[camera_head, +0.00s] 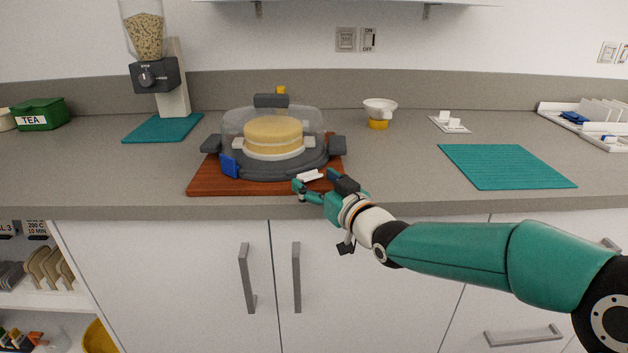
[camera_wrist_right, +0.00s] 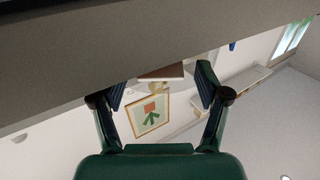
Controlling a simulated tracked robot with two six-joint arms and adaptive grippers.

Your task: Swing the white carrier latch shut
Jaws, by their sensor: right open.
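The cake carrier (camera_head: 231,127) has a clear dome, a dark grey base and a yellow cake inside. It sits on a brown wooden board (camera_head: 205,186). The white latch (camera_head: 311,176) sticks out at the carrier's front right, away from the dome. My right gripper (camera_head: 315,183) is open, with its fingertips close around the white latch; I cannot tell whether they touch it. In the right wrist view the open fingers (camera_wrist_right: 164,86) have no latch clearly visible between them. A blue latch (camera_head: 229,165) is at the carrier's front left. My left gripper is not in view.
A teal mat (camera_head: 505,166) lies to the right, with clear grey counter (camera_head: 415,165) between it and the carrier. A yellow-and-white cup (camera_head: 379,112) stands behind on the right. A cereal dispenser (camera_head: 155,75) stands at the back left. The counter's front edge runs below my gripper.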

